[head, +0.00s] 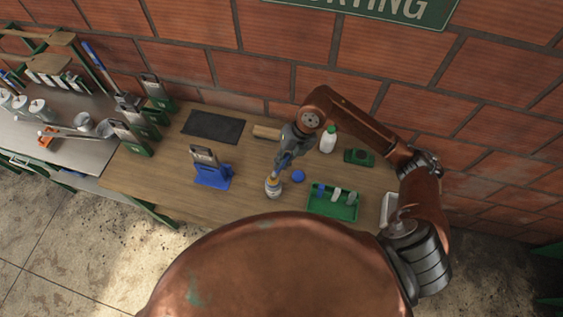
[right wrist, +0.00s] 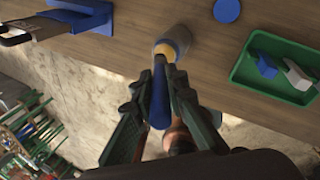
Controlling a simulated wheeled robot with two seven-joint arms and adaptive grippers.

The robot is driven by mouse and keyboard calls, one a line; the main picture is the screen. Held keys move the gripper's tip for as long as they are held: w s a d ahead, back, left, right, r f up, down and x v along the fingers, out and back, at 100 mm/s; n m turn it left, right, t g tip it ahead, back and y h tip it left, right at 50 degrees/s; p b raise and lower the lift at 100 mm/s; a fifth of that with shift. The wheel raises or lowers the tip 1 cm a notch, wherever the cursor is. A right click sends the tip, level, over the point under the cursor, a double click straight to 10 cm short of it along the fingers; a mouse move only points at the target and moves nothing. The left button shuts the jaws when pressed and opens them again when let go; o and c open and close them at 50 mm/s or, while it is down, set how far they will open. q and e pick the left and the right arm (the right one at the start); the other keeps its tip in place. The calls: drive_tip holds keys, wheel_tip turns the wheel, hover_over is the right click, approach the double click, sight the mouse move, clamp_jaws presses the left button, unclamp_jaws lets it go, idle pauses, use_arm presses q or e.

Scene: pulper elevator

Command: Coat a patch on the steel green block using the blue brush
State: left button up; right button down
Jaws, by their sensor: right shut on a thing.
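My right gripper (head: 288,152) is shut on the blue brush (right wrist: 159,95). The brush points down, and its orange-tan lower part is at the mouth of a small jar (head: 273,192). The jar also shows in the right wrist view (right wrist: 177,38); the bristle tip is hidden, and I cannot tell how deep it is. Several green blocks with upright steel plates stand at the left of the wooden table, one of them at the back (head: 158,95). I cannot tell which is the task's block. A steel plate stands in a blue base (head: 214,177) left of the jar. My left gripper is not in view.
A blue disc (head: 298,176) lies right of the jar. A green tray (head: 333,211) holds small blue and white pieces. A white bottle (head: 328,139) and a dark green item (head: 359,157) stand behind. A dark mat (head: 213,127) lies back left.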

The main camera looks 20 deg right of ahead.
drive_tip(key=shift+f+b, duration=0.55)
drive_tip(key=shift+f, duration=0.15)
idle(1.6)
drive_tip(key=shift+r, duration=0.1)
drive_tip(key=shift+r+p, duration=2.1)
drive_tip(key=shift+r, duration=1.35)
